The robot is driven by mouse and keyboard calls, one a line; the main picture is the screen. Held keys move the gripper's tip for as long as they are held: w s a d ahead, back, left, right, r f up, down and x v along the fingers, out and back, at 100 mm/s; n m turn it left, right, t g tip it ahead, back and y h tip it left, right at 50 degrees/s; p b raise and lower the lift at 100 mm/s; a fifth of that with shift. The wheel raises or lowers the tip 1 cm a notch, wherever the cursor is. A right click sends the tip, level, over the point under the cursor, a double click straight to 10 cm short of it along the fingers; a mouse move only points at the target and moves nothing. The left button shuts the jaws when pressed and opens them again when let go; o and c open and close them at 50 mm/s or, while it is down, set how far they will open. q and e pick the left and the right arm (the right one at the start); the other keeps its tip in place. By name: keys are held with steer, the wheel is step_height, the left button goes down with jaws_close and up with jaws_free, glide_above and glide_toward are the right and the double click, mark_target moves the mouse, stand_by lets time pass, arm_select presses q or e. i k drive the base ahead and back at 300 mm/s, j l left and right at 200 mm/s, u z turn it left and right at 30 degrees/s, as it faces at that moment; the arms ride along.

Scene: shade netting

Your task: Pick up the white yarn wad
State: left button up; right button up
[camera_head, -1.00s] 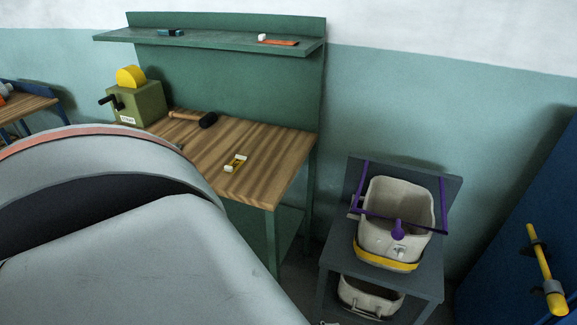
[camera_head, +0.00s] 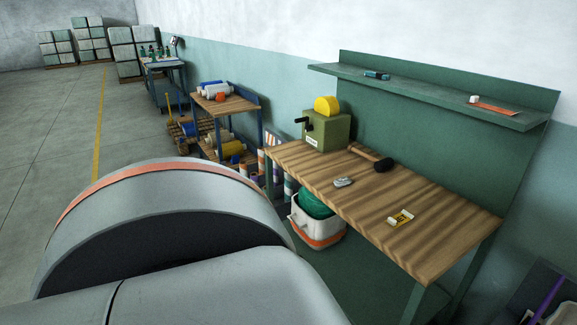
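No thing is clearly recognisable as a white yarn wad. A small pale grey-white lump (camera_head: 343,182) lies on the wooden workbench (camera_head: 330,205), left of the middle. A small yellow item with white parts (camera_head: 401,217) lies nearer the bench's right side. A small white block (camera_head: 474,99) sits on the green shelf beside a flat orange item (camera_head: 495,106). I cannot tell whether any of these is the wad. Neither gripper shows; a large grey link of my arm fills the lower left.
A white bucket with green content (camera_head: 317,218) is below. Another bench (camera_head: 225,104) and stacked crates (camera_head: 134,45) stand farther left. Floor at left is open.

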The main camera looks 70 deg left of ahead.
mark_target(343, 182)
steer(key=u, duration=1.75)
steer(key=z, duration=0.5)
steer(key=i+j+z, duration=0.15)
steer(key=j+z, duration=0.3)
steer(key=i+j+z, duration=0.1)
steer(key=j+z, duration=0.7)
steer(key=j, duration=0.55)
steer(key=j+z, duration=0.1)
steer(key=j, duration=0.9)
